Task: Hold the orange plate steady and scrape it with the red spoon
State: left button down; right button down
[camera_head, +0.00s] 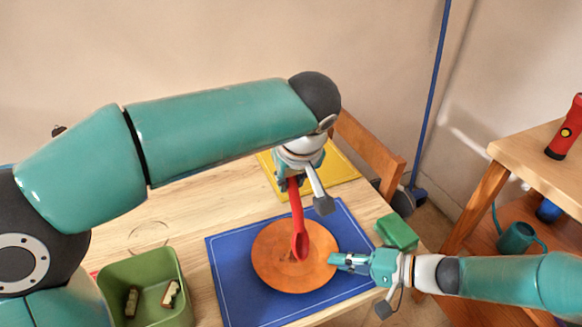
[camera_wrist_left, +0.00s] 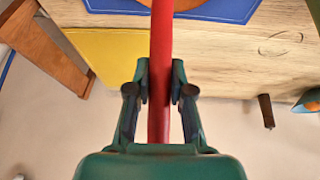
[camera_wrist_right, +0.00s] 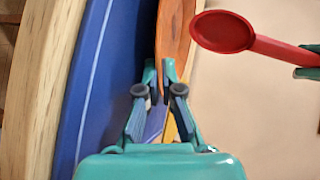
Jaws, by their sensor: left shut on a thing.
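The orange plate (camera_head: 272,262) lies on the blue mat (camera_head: 232,290) on the wooden table. My left gripper (camera_head: 294,183) is shut on the handle of the red spoon (camera_head: 298,220), which also shows in the left wrist view (camera_wrist_left: 160,40). The spoon's bowl points down over the plate; in the right wrist view the bowl (camera_wrist_right: 222,32) is apart from the plate's surface. My right gripper (camera_head: 338,262) is at the plate's right rim. In the right wrist view its fingers are close together with the plate's rim (camera_wrist_right: 174,35) between them.
A green bin (camera_head: 180,265) holding small pieces stands at the front left. A green block (camera_head: 397,232) sits right of the mat. A yellow mat (camera_head: 340,170) and wooden chair (camera_head: 368,150) are behind. A side table (camera_head: 530,145) with a red flashlight (camera_head: 567,130) stands right.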

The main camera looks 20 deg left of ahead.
pick_arm(q)
jog(key=shift+f, duration=0.85)
jog(key=shift+w+a+f, duration=0.15)
jog(key=shift+w+f, duration=0.3)
jog(key=shift+f, duration=0.15)
pick_arm(e)
jog(key=shift+f, duration=0.1)
pick_arm(q)
notch_tip(320, 180, up, 8)
jog(key=w+a, duration=0.2)
jog(key=shift+w+a, duration=0.15)
jog(key=shift+a, duration=0.15)
dwell(0.3)
jog(key=shift+r, duration=0.1)
dwell(0.8)
pick_arm(e)
jog(key=c, duration=1.2)
grip_release()
jog(key=shift+c, duration=0.2)
